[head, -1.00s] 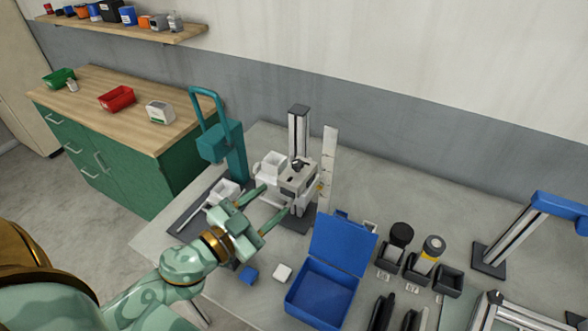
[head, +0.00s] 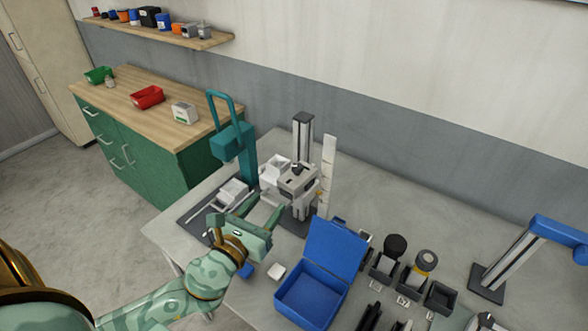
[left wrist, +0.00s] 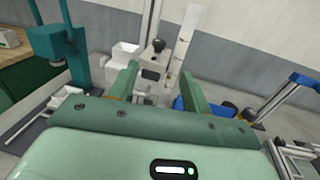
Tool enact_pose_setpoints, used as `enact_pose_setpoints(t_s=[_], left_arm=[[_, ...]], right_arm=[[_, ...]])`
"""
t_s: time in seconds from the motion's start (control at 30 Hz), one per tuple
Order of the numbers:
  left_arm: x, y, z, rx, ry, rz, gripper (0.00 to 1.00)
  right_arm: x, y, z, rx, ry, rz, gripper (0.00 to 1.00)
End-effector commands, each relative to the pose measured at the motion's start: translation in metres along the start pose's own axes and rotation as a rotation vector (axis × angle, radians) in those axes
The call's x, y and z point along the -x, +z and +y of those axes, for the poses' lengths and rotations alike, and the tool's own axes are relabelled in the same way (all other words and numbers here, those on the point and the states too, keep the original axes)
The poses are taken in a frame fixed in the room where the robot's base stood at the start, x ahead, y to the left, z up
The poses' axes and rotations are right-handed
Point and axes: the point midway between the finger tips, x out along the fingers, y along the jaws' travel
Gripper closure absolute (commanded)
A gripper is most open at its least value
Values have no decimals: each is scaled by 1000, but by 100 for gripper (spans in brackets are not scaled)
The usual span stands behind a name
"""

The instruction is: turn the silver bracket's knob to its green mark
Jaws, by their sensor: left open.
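The silver bracket (head: 298,183) is a pale grey block on an upright metal column on a dark base. Its black knob (head: 297,168) sits on top, and it also shows in the left wrist view (left wrist: 158,45). I cannot make out the green mark or where the knob points. My left gripper (head: 263,208) is open and empty, in front of the bracket and to its left, apart from the knob. In the left wrist view the bracket (left wrist: 152,66) shows between the spread fingers, with the knob beyond them. My right gripper is not in view.
A teal press (head: 238,145) and a white bin (head: 272,172) stand left of the bracket; a white upright strip (head: 328,165) stands right. An open blue box (head: 310,295) and dark holders (head: 384,268) lie in front and right. The table's back right is clear.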

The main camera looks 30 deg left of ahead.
Motion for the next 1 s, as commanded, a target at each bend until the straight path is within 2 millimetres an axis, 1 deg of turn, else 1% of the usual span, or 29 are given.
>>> enact_pose_setpoints(t_s=[0.03, 0.1, 0.3, 0.4, 0.5, 0.6, 0.7, 0.97, 1.0], left_arm=[[-12, 4, 0, -1, 1, -4, 52], [-30, 4, 0, 0, 2, -5, 52], [-82, 3, 0, 2, 1, -4, 52], [-103, 2, 0, 4, 1, -2, 52], [-120, 1, 0, 4, 0, -1, 52], [-131, 0, 0, 4, 0, 0, 52], [-137, 0, 0, 3, -1, 0, 52], [-139, 0, 0, 4, -1, 1, 52], [-139, 0, 0, 4, -1, 1, 54]], right_arm=[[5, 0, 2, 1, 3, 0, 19], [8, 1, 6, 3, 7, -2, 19], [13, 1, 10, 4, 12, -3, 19], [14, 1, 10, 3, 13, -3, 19], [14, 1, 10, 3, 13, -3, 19], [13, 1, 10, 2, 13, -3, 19], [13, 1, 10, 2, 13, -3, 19], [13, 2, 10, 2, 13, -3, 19], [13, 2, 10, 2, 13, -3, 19]])
